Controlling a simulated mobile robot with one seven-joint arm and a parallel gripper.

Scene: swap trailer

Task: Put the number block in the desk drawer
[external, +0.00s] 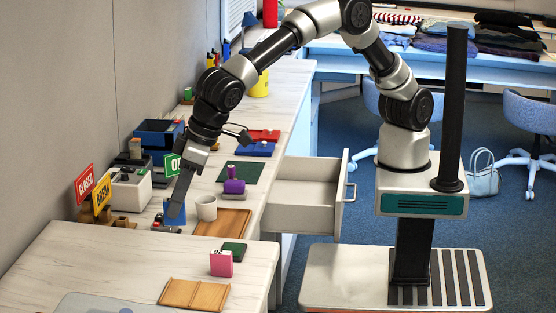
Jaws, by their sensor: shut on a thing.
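My gripper (177,208) is low over the left side of the desk, pointing down. It is shut on a small blue block (169,212); the fingers hide part of it, and no number is legible. I cannot tell whether the block touches the surface under it. A pink block (221,265) with dark marks on its top edge stands on the nearer desk top, apart from my gripper. The desk drawer (305,195) is pulled open at the right side of the desk, well to the right of my gripper.
Red and yellow signs (85,184) and a white device (130,188) stand to the left. A wooden tray (194,294) lies in front.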

